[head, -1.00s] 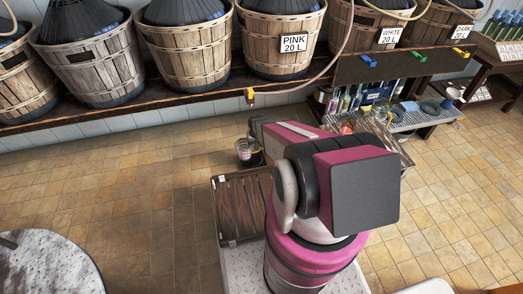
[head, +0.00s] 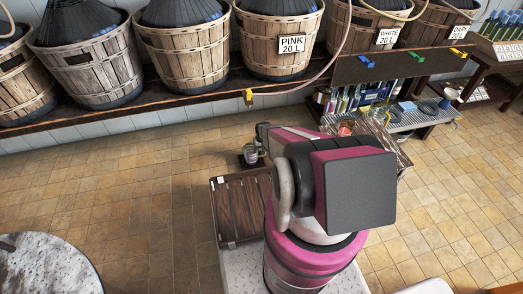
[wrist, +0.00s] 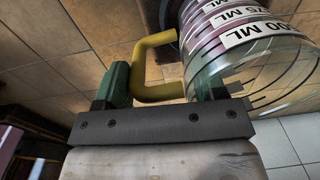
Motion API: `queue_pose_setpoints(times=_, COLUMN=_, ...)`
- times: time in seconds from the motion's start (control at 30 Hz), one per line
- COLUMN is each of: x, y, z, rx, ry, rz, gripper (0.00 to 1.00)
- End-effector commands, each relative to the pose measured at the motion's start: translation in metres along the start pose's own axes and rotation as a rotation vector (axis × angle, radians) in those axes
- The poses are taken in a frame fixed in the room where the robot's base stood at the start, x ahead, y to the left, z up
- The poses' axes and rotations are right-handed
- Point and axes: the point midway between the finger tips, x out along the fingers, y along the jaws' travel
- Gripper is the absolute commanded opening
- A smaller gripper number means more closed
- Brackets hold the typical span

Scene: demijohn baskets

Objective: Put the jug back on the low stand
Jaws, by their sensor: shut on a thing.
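The jug (head: 251,153) is clear, with a yellow handle and white ML labels. In the head view it is small, just beyond my arm. In the wrist view its clear body (wrist: 262,62) fills the upper right. My gripper (wrist: 160,88) has green fingers and is shut on the yellow handle (wrist: 140,65). In the head view the gripper is mostly hidden by my arm. A small dark shape, seemingly the low stand (head: 246,165), shows right under the jug near the floor. I cannot tell whether the jug touches it.
A dark slatted wooden surface (head: 238,207) lies left of my arm. A long shelf (head: 190,101) with demijohn baskets and a hanging hose with a yellow clip (head: 249,96) runs behind. A round marble table (head: 45,265) stands front left. The tiled floor (head: 130,190) at left is clear.

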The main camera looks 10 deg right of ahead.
Motion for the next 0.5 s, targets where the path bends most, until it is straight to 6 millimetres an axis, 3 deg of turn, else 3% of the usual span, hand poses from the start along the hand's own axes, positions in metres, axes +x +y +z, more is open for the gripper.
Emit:
queue_pose_setpoints(times=0.23, x=0.0023, y=-0.0001, z=0.0000, rx=0.000, ry=0.000, rz=0.000, gripper=0.14)
queue_pose_setpoints(times=0.27, x=0.0029, y=0.0000, z=0.0000, rx=0.000, ry=0.000, rz=0.000, gripper=0.67)
queue_pose_setpoints(times=0.3, x=0.0025, y=0.0000, z=0.0001, rx=0.000, ry=0.000, rz=0.000, gripper=0.80)
queue_pose_setpoints(times=0.33, x=0.0025, y=0.0000, z=0.0001, rx=0.000, ry=0.000, rz=0.000, gripper=0.90)
queue_pose_setpoints(times=0.5, x=0.0024, y=-0.0001, z=0.0002, rx=0.000, ry=0.000, rz=0.000, gripper=0.90)
